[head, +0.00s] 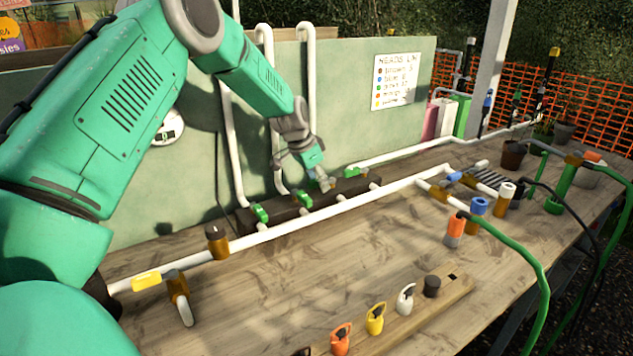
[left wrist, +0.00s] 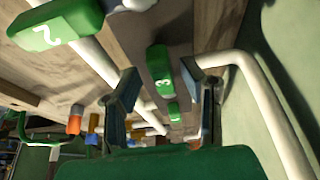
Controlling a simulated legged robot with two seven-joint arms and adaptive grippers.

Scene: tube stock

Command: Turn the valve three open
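The valve with the green handle marked 3 (left wrist: 163,85) shows in the left wrist view, between and beyond my fingers. The green handle marked 2 (left wrist: 45,30) is at the upper left there. A further green handle (left wrist: 173,112) lies past valve three. In the head view, my left gripper (head: 326,184) is over the dark valve block and mostly hides valve three. It also shows in the left wrist view (left wrist: 165,95), with its fingers apart and nothing visibly held. Green handles show on either side of it, at the left (head: 303,197) and right (head: 351,171). My right gripper is not seen.
A long white pipe (head: 290,226) runs along the bench in front of the block. White risers (head: 273,120) stand behind it against the green panel (head: 350,120). The middle bench top is clear.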

